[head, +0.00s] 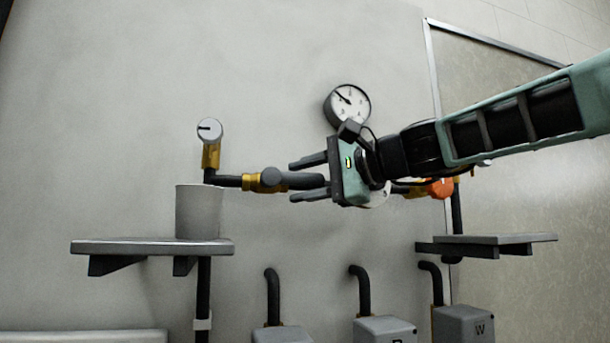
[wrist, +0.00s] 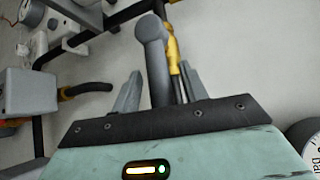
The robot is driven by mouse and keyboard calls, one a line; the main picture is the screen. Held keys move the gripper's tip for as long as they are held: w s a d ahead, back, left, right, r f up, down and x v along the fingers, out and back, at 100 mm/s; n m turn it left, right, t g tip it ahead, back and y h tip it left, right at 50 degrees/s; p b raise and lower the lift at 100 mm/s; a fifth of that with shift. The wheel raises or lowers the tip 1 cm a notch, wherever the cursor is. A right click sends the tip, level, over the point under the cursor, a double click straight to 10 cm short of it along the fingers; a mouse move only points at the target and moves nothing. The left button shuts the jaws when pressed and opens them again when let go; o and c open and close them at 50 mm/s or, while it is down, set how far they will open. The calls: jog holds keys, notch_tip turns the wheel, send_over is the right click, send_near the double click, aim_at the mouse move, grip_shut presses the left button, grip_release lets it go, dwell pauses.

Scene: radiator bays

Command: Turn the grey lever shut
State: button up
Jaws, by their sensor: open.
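The grey lever (head: 298,180) sits on a brass valve body (head: 256,182) on the dark wall pipe. Its round hub is at the left and its handle points right, roughly along the pipe. My gripper (head: 291,181) is open, with one finger above the handle and one below it in the head view. In the wrist view the lever (wrist: 157,70) reaches down between the two fingertips (wrist: 157,88), and the brass body (wrist: 173,52) shows just right of it. I cannot tell whether either finger touches the handle. My palm hides the pipe to the right.
A white cup (head: 198,213) stands on the left shelf (head: 150,247), just below the pipe. A white-capped brass valve (head: 210,135) rises above it. A gauge (head: 347,104) is above my gripper. An orange handle (head: 440,188) is behind my arm, above the right shelf (head: 500,239).

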jog(key=shift+c, duration=0.3)
grip_shut()
jog(key=shift+f+b, duration=0.1)
jog(key=shift+b, duration=0.2)
